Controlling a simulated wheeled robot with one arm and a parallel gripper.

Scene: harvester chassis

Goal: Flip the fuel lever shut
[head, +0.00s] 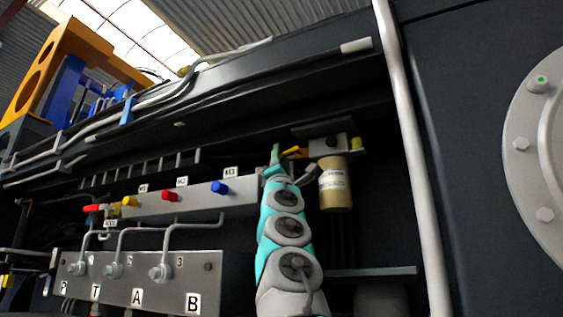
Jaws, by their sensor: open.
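The fuel lever (294,152) is a small yellow-orange handle beside the grey filter head (328,146), above a tan filter canister (335,186) in the head view. My teal and grey arm rises from the bottom centre. My gripper (275,153) is at its top end, small and seen from behind, just left of the lever. It is open, though its separate fingers are hard to make out. I cannot tell whether it touches the lever. My arm's end may hide part of the lever and the pipework behind it.
Left of my arm are a grey block with coloured knobs (220,187) and a lower lettered manifold (135,284) with bent pipes. A white vertical pipe (412,160) stands at the right. A ledge (372,272) crosses below the canister. Dark chassis beams run above.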

